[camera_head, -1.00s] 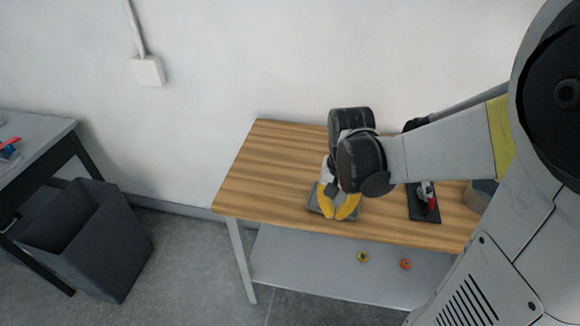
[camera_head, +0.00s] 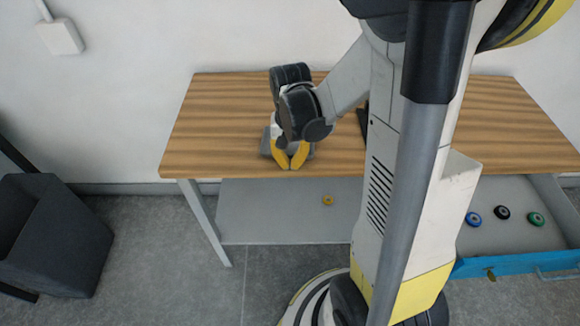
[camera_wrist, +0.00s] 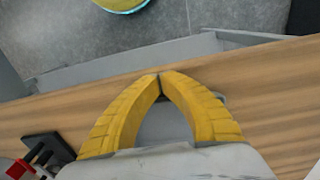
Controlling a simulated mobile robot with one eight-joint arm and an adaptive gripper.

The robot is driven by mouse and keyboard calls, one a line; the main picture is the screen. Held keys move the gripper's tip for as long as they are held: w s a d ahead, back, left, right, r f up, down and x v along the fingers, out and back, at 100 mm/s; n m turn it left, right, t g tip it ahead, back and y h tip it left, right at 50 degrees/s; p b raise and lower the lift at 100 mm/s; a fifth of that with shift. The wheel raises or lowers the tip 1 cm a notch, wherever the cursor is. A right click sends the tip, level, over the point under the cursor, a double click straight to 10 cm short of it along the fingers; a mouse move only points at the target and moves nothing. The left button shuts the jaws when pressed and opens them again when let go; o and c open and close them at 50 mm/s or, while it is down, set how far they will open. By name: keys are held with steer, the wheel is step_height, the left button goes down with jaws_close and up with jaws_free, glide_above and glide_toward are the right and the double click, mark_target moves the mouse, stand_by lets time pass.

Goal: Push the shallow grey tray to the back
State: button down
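The shallow grey tray (camera_head: 265,145) lies flat on the wooden worktop near its front edge, left of the middle. My gripper (camera_head: 291,166) points down over the tray and hides much of it. Its yellow fingers are shut, with the tips together and nothing visible between them. In the wrist view the fingertips (camera_wrist: 160,75) meet near the front edge, and part of the grey tray (camera_wrist: 165,122) shows between the fingers. I cannot tell whether the fingers touch the tray.
The wooden worktop (camera_head: 215,120) is clear left of and behind the tray. A dark holder with a red-handled tool (camera_wrist: 40,150) stands nearby. An orange-yellow roll (camera_head: 328,200) lies on the lower shelf. A blue-fronted drawer (camera_head: 520,262) stands open with rolls inside. A dark bin (camera_head: 60,235) is at left.

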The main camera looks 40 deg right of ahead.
steer(key=w+d, duration=0.5)
steer(key=w, duration=0.2)
steer(key=w+d+p, duration=0.1)
steer(key=w+d, duration=0.4)
steer(key=w, duration=0.2)
steer(key=w+d, duration=0.6)
steer(key=w, duration=0.2)
steer(key=shift+w+p, duration=0.1)
steer(key=shift+p, duration=0.2)
